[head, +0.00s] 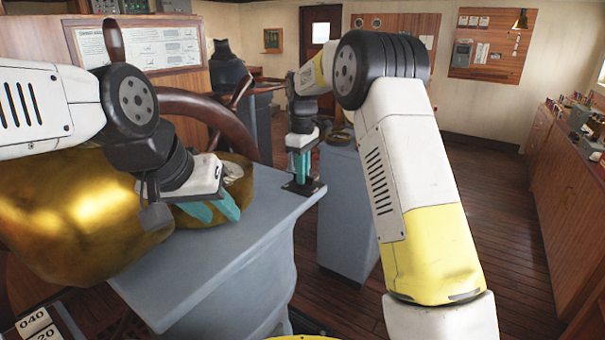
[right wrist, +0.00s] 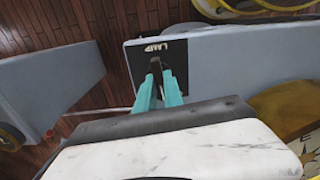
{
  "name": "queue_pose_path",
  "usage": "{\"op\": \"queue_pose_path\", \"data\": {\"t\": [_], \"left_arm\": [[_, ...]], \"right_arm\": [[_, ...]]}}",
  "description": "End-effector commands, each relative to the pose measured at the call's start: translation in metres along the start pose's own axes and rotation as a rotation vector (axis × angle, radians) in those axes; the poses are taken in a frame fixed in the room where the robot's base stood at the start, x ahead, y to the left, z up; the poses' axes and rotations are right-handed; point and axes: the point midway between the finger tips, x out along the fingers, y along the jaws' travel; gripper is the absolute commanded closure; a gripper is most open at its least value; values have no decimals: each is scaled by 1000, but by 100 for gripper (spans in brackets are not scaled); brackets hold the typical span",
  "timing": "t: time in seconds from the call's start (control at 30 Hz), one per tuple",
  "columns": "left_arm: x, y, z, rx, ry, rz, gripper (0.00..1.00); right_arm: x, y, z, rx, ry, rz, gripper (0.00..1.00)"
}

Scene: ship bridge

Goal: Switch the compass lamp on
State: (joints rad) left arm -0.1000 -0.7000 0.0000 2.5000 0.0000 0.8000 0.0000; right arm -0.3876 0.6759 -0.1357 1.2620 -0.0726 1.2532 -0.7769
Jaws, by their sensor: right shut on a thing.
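The lamp switch is a black plate (right wrist: 176,80) marked LAMP on the corner of a grey pedestal top; it also shows in the head view (head: 303,188). A small dark lever (right wrist: 156,64) stands on the plate. My right gripper (right wrist: 158,76) is shut on the lever, its teal fingers on either side of it; the gripper also shows in the head view (head: 300,175). Whether the lever is at on or off I cannot tell. My left gripper (head: 216,210) is open and empty, in front of the brass compass housing (head: 70,215), partly hiding it.
A wooden steering wheel (head: 220,122) stands behind the grey pedestal (head: 240,265). Another grey pedestal (head: 345,215) stands just right of it. A wooden counter (head: 575,190) runs along the right. The plank floor between is clear.

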Motion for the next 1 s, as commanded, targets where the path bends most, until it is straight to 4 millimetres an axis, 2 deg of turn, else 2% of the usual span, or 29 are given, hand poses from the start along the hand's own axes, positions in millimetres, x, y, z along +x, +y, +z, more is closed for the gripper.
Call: {"op": "queue_pose_path", "data": {"t": [0.5,0.73,1.0], "left_arm": [[0,0,0,0,0,0,64],[0,0,0,0,0,0,64],[0,0,0,0,0,0,64]], "right_arm": [[0,1,0,447,0,1,100],[0,2,1,568,0,2,100],[-1,2,1,631,0,2,100]]}}
